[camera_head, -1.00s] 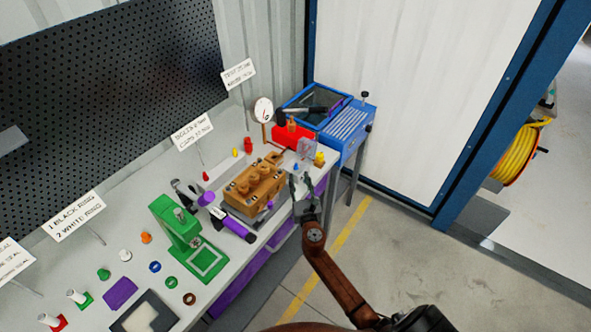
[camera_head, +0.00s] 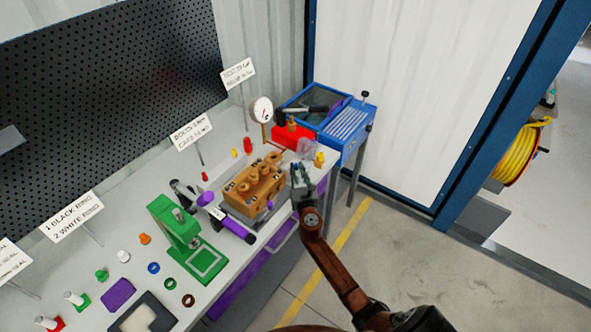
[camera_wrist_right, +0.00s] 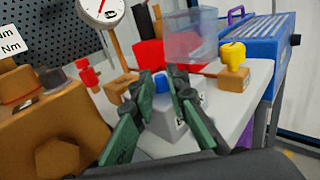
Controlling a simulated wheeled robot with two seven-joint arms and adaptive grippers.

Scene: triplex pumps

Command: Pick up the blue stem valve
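The blue stem valve (camera_wrist_right: 160,82) shows in the right wrist view as a small blue piece on a grey-white block (camera_wrist_right: 168,124). It is between the fingertips of my right gripper (camera_wrist_right: 161,80). The fingers are apart on either side of it; contact with it cannot be told. In the head view my right gripper (camera_head: 298,170) is at the front right end of the bench, and it hides the blue valve there. My left gripper is not in view.
The tan pump block (camera_head: 254,188) is left of my right gripper. A clear container (camera_wrist_right: 192,44), a yellow valve (camera_wrist_right: 233,57) on a tan block and a red box (camera_wrist_right: 150,54) stand behind. The blue cart (camera_head: 345,122) is at the bench's end.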

